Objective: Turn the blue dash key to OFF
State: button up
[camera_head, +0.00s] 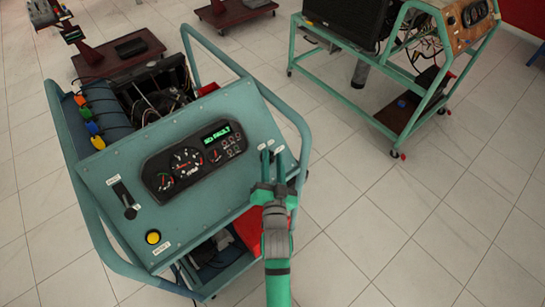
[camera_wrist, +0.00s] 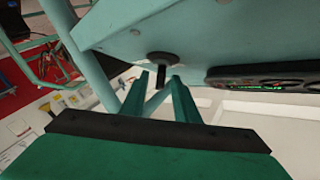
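The blue-green trainer's dash panel (camera_head: 215,187) carries a gauge cluster with a lit green readout. In the wrist view, a dark key (camera_wrist: 161,73) with a round base projects from the panel (camera_wrist: 190,35). My gripper (camera_head: 273,160) is at the panel's right end, beside the gauges, and largely hides the key in the head view. In the wrist view, my gripper's two green fingers (camera_wrist: 160,90) stand apart, with the key's end in line with the gap between them. I cannot tell whether they touch it. The key's marked position is not readable.
A yellow button (camera_head: 153,237) and a black lever (camera_head: 130,206) sit on the panel's left part. The trainer's tube frame (camera_head: 296,118) curves close around my gripper. Another trainer (camera_head: 375,112) stands at the upper right. Tiled floor (camera_head: 400,220) is clear at right.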

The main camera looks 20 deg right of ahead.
jog(key=shift+w+d, duration=0.15)
jog(key=shift+w, duration=0.5)
grip_shut()
jog(key=shift+f+n+t+y, duration=0.1)
jog(key=shift+n+t+y, duration=0.3)
jog(key=shift+n+y, duration=0.4)
jog(key=shift+n+t+y, duration=0.5)
jog(key=shift+n+y, duration=0.5)
jog(key=shift+n, duration=0.2)
jog(key=shift+d+n+g+y, duration=0.15)
jog(key=shift+n+g+y, duration=0.15)
jog(key=shift+n+y, duration=4.15)
jog(key=shift+f, duration=0.1)
